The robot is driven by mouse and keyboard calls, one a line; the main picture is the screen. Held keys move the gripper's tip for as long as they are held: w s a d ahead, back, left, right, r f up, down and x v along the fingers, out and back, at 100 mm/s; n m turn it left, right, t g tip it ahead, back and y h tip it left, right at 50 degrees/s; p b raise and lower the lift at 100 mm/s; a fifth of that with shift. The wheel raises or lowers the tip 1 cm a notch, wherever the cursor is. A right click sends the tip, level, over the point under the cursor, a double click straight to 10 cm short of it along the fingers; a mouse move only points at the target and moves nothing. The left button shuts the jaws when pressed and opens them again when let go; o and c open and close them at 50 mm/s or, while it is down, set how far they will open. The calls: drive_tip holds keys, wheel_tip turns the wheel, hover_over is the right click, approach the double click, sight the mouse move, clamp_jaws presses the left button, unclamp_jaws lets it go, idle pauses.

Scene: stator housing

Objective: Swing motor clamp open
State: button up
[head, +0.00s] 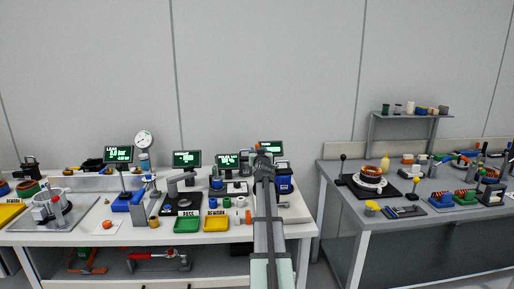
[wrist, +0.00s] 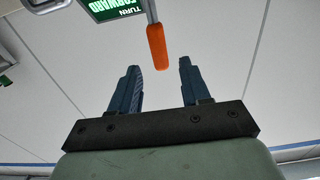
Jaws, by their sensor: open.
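An orange handle (wrist: 157,47) on a thin grey rod hangs just beyond and between my fingertips in the wrist view. My gripper (wrist: 159,65) is open, with its two dark blue fingers apart and nothing held between them. I cannot tell whether the handle touches a finger. In the head view my gripper (head: 263,161) is at the right part of the left bench, small and partly hidden by my arm. The motor clamp's body cannot be made out clearly behind my arm, and whether the handle belongs to it is not certain.
A green screen (wrist: 112,7) reading TURN FORWARD is close by in the wrist view. Left of my arm stand displays, a pressure gauge (head: 144,139), a green tray (head: 187,225) and a yellow tray (head: 216,224). A second bench (head: 345,211) stands right, across a gap.

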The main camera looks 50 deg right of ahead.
drive_tip(key=x, duration=0.7)
drive_tip(key=shift+w+d, duration=0.2)
drive_tip(key=shift+f, duration=0.1)
drive_tip(key=shift+c, duration=0.4)
clamp_jaws()
